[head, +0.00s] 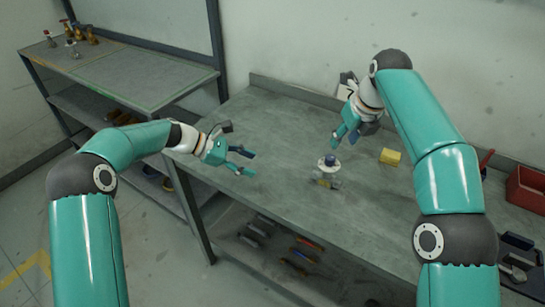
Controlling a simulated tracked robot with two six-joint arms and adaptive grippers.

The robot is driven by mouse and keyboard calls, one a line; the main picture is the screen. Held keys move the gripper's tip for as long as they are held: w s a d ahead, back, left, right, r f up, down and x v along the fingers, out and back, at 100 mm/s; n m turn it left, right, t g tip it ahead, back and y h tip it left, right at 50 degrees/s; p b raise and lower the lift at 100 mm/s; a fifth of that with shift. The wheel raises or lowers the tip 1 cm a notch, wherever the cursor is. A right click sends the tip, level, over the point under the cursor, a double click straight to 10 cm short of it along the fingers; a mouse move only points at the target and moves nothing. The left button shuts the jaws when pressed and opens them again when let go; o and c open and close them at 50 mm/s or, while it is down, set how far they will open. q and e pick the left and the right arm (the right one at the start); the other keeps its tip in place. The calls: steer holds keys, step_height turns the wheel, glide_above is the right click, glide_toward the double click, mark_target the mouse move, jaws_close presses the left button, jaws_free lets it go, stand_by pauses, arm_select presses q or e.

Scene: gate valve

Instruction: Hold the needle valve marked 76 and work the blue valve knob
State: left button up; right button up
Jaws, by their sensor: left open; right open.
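The needle valve (328,180) stands on the grey workbench, with a small blue knob (331,159) above a pale round disc. Its lower body looks brassy and silvery; its marking is too small to read here. My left gripper (246,161) is open and empty over the bench's left part, to the left of the valve and apart from it. My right gripper (344,138) is open above the bench, just behind and above the valve, and does not appear to touch it.
The workbench (285,130) is clear between my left gripper and the valve. A yellow block (390,156) lies right of the valve. A red bin (526,188) stands at the far right. A shelf unit (135,77) with several brass fittings stands at the back left.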

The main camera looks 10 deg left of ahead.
mark_target(327, 171)
arm_select(q)
steer(key=w+d+f, duration=0.1)
steer(key=w+d, duration=0.1)
steer(key=d, duration=0.5)
steer(key=w+d+f+h, duration=0.1)
steer(key=w+d, duration=0.1)
steer(key=d, duration=0.5)
steer(key=w+d+f+n+h, duration=0.1)
steer(key=w+d+f, duration=0.1)
steer(key=d, duration=0.6)
steer(key=shift+f, duration=0.1)
